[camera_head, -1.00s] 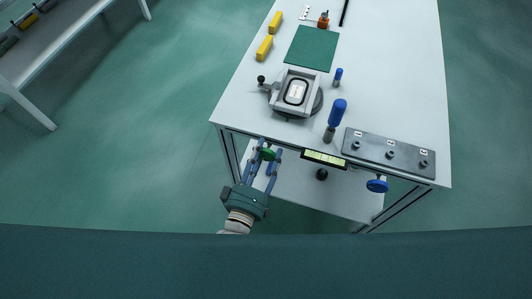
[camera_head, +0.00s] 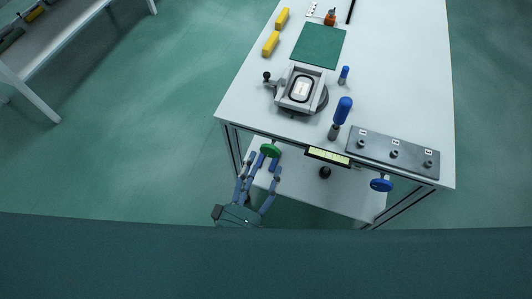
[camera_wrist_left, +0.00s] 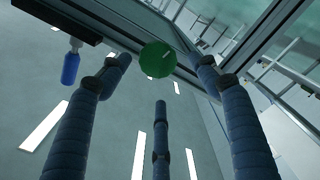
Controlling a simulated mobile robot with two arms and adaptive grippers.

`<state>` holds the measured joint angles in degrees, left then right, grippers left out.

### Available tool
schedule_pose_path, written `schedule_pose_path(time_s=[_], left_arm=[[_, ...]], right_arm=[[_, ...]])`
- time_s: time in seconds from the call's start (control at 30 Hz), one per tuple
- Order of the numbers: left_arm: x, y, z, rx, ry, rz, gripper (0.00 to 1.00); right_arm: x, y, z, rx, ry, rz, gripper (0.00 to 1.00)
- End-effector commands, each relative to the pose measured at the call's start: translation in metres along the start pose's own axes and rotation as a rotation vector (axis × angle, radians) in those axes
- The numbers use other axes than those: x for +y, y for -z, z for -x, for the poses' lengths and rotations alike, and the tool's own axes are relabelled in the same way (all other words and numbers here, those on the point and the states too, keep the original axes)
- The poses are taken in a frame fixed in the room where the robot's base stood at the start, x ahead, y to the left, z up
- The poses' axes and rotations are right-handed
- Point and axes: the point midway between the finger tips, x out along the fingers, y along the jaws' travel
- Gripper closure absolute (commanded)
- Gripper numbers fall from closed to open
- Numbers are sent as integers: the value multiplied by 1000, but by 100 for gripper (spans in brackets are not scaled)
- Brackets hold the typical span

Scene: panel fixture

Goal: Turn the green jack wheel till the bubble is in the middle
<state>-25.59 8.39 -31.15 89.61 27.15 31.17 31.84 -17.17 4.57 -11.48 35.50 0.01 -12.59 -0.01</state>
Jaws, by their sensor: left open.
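The green jack wheel (camera_head: 270,150) sits under the front edge of the table, near its left corner. It also shows in the left wrist view (camera_wrist_left: 157,59), beyond the fingers. The level display (camera_head: 328,156) is a yellow-green strip on the front edge, right of the wheel; its bubble is too small to make out. My left gripper (camera_head: 262,172) is open and empty, just in front of and below the green wheel, with its fingers spread. In the left wrist view the fingers stand to either side of the wheel and below it, apart from it. My right gripper is not in view.
On the table (camera_head: 420,90) stand a grey fixture (camera_head: 284,99), a blue-handled tool (camera_head: 342,111) and a grey panel (camera_head: 390,152). Floor left of the table is free.

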Motion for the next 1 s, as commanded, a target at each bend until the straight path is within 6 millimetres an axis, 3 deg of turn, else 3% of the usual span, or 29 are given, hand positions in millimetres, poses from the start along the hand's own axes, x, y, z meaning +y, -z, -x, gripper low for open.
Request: schedule_pose_path(time_s=[0.1, 0.3, 1.0], left_arm=[[0, 0, 25, -1, 1, 1, 38], [0, 1, 48, 2, 0, 2, 38], [-2, 0, 52, -1, 3, -4, 38]], right_arm=[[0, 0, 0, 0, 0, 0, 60], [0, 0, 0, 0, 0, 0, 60], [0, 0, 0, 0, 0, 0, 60]])
